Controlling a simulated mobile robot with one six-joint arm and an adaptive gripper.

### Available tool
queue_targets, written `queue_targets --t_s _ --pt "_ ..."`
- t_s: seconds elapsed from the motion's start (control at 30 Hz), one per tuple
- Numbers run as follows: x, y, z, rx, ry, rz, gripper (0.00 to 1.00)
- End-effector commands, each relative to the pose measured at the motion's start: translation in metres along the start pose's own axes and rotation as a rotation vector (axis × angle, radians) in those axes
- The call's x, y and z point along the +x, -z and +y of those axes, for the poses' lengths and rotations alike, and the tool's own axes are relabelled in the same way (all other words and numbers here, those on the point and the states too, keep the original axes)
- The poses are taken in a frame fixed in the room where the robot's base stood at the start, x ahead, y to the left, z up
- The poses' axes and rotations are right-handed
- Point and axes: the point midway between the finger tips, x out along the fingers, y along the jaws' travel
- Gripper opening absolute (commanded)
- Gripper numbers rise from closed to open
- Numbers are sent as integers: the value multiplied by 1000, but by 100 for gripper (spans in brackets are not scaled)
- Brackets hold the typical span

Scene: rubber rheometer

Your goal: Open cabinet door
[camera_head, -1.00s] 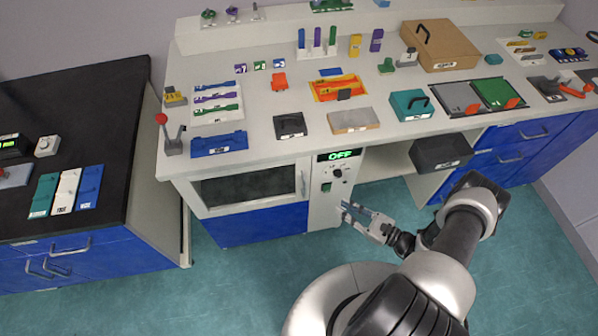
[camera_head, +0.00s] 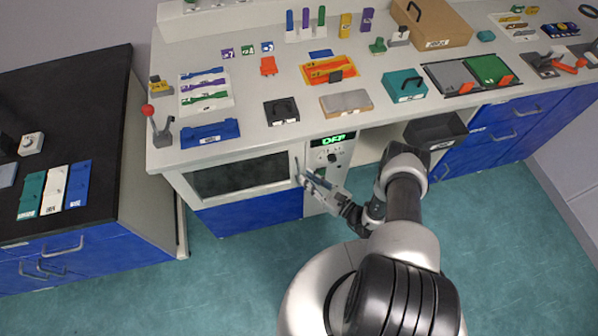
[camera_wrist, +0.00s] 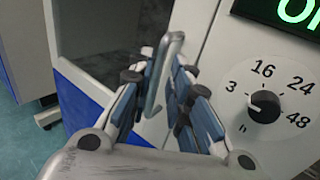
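The cabinet door (camera_head: 240,176) is a white-framed panel with a dark window under the counter. It looks shut. Its handle is a thin grey upright bar near the door's right edge, and it shows in the wrist view (camera_wrist: 161,72). My gripper (camera_head: 306,177) is in front of the handle in the head view. In the wrist view my gripper (camera_wrist: 160,92) has its two blue-padded fingers apart, with the handle's bar seen between them. I see a gap beside the bar, so the fingers do not appear closed on it. The handle's lower end is close to the fingers.
A control panel with a green "OFF" display (camera_head: 332,140) and a dial (camera_wrist: 264,106) is just right of the door. A blue panel (camera_head: 250,212) is below the door. A dark bin (camera_head: 436,130) stands farther right. The floor in front is clear.

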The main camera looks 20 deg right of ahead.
Motion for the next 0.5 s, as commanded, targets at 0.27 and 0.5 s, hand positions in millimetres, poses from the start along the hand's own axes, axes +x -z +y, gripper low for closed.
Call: queue_targets --t_s 0.27,0.5 --pt "42 1 0 -2 -2 0 18" --pt "51 0 0 0 1 0 18"
